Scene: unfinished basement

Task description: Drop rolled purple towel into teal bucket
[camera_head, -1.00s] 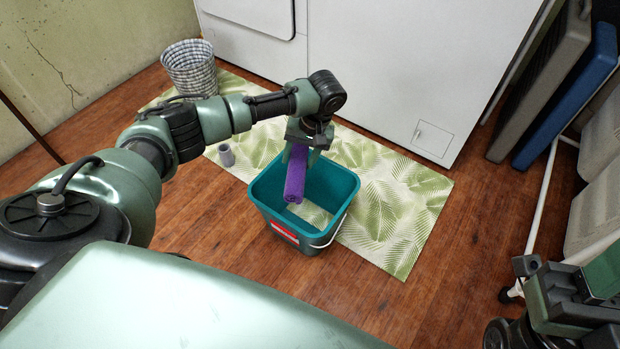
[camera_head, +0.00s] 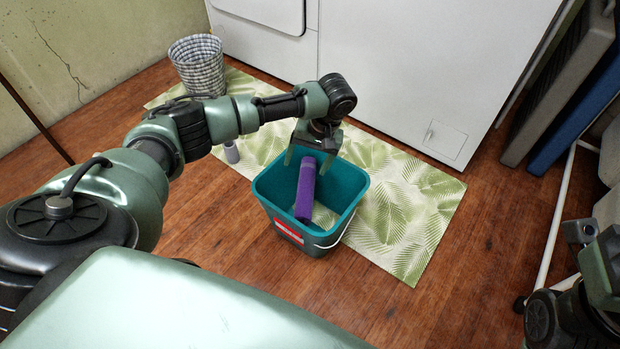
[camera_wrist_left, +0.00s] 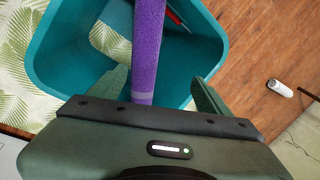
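The teal bucket (camera_head: 352,183) stands upright on the floor at the near edge of a leaf-print mat, with a red label on its front. The rolled purple towel (camera_head: 306,192) is tilted inside the bucket's opening, its upper end near my left gripper (camera_head: 308,160). In the left wrist view the towel (camera_wrist_left: 147,45) runs between the spread fingers of my left gripper (camera_wrist_left: 158,88), with a gap on each side. Whether the towel touches the bucket floor is hard to tell. My right gripper (camera_head: 597,255) shows partly at the right edge; its fingers are unclear.
A checked basket (camera_head: 197,65) stands at the back left. A white appliance (camera_head: 400,75) borders the mat (camera_head: 415,215) behind. Wooden floor is clear in front.

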